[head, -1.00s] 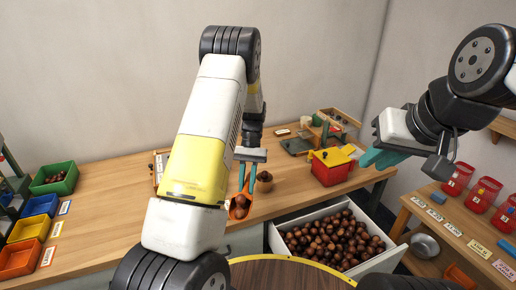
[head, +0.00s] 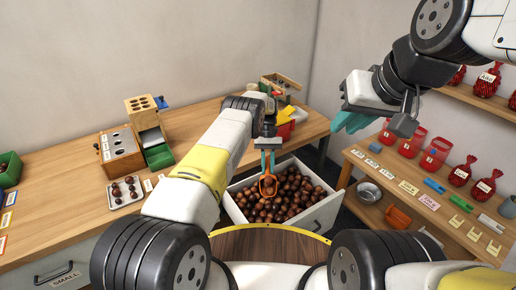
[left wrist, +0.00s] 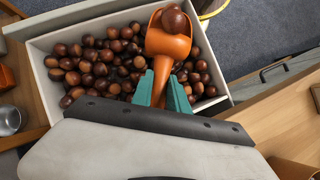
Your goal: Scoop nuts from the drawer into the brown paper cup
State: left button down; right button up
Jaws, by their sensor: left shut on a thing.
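My left gripper (head: 268,158) is shut on the handle of an orange scoop (head: 268,188). It holds the scoop over the open white drawer (head: 324,214) of brown nuts (head: 290,192). In the left wrist view, the scoop (left wrist: 168,45) has at least one large nut (left wrist: 173,21) in its bowl, with the teal fingers (left wrist: 163,92) at its handle. I cannot make out the brown paper cup in the head view; my left arm covers part of the table. My right gripper (head: 352,118) is in the air at the right, seen from the side, holding nothing visible.
A nut sorter (head: 121,150) and a tray of nuts (head: 125,192) stand on the table at the left. A red box (head: 283,128) stands behind the drawer.

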pick_arm(q)
jog(key=s+r+t, duration=0.1)
jog(key=s+t, duration=0.1)
jog(key=t, duration=0.1)
jog(key=s+d+r+t, duration=0.1)
jog(key=s+r+t, duration=0.1)
jog(key=s+t, duration=0.1)
jog(key=s+r+t, duration=0.2)
jog(key=t, duration=0.2)
jog(key=shift+s+d+r+y, duration=0.2)
jog(key=shift+d+y, duration=0.1)
jog(key=shift+d, duration=0.1)
jog(key=shift+s+r+t, duration=0.25)
jog(key=shift+s+t, duration=0.35)
jog(key=shift+t, duration=0.15)
jog(key=shift+s+r+t, duration=0.25)
jog(key=shift+s+t, duration=0.35)
jog(key=shift+t, duration=0.15)
jog(key=shift+w, duration=0.1)
jog(key=shift+w+f+g, duration=0.25)
jog(key=shift+w+g, duration=0.35)
jog(key=shift+w, duration=0.15)
jog(key=w+f+g, duration=0.6)
jog(key=w+g, duration=0.2)
jog(key=g, duration=0.3)
jog(key=shift+a+f+g, duration=0.2)
jog(key=shift+f+g, duration=0.1)
